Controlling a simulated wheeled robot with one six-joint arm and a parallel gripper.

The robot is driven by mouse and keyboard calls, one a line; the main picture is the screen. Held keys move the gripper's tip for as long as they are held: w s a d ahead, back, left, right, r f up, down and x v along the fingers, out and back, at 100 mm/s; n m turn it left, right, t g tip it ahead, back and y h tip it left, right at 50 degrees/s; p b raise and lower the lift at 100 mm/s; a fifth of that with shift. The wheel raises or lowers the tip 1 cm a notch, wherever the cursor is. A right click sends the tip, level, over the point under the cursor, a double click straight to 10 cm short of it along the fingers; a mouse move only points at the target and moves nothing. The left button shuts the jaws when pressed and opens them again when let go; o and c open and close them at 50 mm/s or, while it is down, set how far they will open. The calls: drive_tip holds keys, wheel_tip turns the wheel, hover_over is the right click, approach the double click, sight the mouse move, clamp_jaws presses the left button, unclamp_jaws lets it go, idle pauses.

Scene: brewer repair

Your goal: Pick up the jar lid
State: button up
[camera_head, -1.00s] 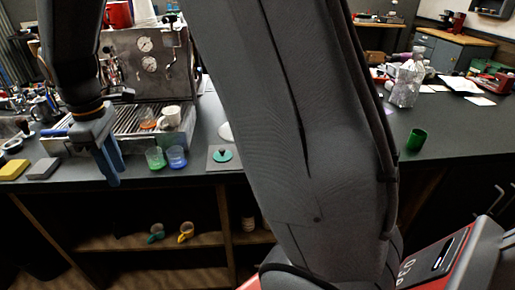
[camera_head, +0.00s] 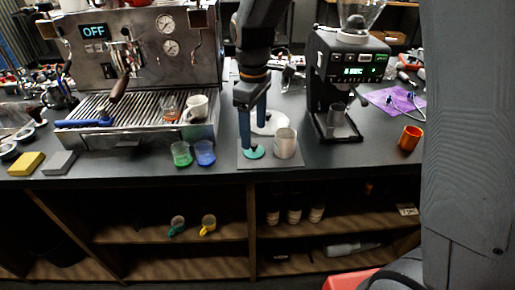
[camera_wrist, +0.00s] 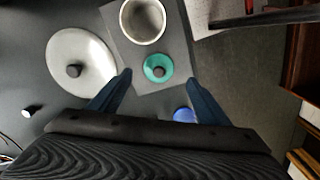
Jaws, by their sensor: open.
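Exact height above the lid is unclear.
A larger white disc with a dark knob (camera_wrist: 82,62) lies left of the mat in the wrist view. Green (camera_head: 181,154) and blue (camera_head: 205,153) cups stand left of the mat. A coffee grinder (camera_head: 345,75) stands to the right, an espresso machine (camera_head: 140,60) to the left.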

sight(254, 144)
drive_tip(key=shift+w+f+p, duration=0.1)
drive_tip(key=shift+f+p, duration=0.95)
drive_tip(key=shift+f, duration=1.75)
drive_tip(key=c, duration=1.1)
drive_tip(key=shift+r, duration=0.15)
